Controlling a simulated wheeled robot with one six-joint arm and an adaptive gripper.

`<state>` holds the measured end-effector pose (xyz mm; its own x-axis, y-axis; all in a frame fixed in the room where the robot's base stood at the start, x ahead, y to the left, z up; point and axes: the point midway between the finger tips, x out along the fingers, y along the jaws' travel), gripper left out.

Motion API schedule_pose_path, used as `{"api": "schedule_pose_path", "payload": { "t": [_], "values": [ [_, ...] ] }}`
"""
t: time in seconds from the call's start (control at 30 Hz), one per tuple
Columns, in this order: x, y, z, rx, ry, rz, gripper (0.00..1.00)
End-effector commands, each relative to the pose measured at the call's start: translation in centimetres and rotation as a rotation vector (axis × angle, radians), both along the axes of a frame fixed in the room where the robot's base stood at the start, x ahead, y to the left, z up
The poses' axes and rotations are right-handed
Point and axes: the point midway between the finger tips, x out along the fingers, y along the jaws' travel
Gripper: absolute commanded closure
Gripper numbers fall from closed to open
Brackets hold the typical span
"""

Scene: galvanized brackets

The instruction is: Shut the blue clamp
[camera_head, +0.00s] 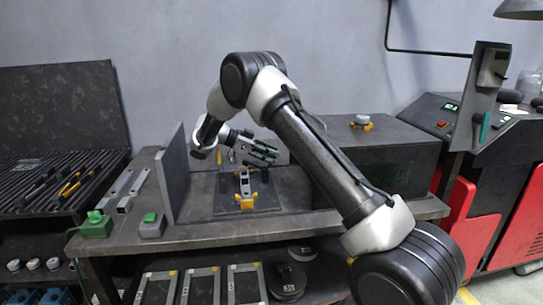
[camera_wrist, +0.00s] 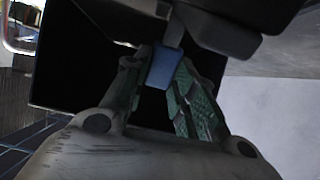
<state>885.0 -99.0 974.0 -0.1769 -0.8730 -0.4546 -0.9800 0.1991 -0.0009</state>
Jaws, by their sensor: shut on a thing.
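In the wrist view, a blue block-like handle (camera_wrist: 163,68) of the clamp sits between the two green-padded fingertips of my gripper (camera_wrist: 160,82). A grey bar (camera_wrist: 174,30) runs upward from the blue handle. My gripper is shut on this handle. In the head view, my gripper (camera_head: 262,150) is above the back of the bench fixture, and the blue handle cannot be made out there. In front of and below it, a metal bracket (camera_head: 244,182) stands upright on a dark plate between yellow clamp parts (camera_head: 246,202). The clamp's body is mostly hidden.
A grey upright panel (camera_head: 173,175) stands left of the fixture, and a dark box (camera_head: 385,160) stands right. A green-buttoned box (camera_head: 151,226) and loose brackets (camera_head: 130,190) lie at the bench's left. The bench front (camera_head: 215,230) has a narrow clear strip.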

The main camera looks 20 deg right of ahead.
Motion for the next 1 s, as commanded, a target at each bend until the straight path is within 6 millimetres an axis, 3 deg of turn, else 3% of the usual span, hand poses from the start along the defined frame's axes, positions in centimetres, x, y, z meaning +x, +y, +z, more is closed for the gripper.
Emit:
{"api": "schedule_pose_path", "payload": {
  "t": [0.5, 0.53, 0.63, 1.0],
  "values": [
    [0.03, 0.14, -0.04, -0.016, 0.004, 0.001, 1.0],
    [0.03, 0.14, -0.04, -0.016, 0.004, 0.001, 0.68],
    [0.02, 0.14, -0.03, -0.016, 0.004, 0.0, 0.52],
    [0.03, 0.12, 0.43, -0.016, 0.003, 0.001, 0.52]
  ]
}}
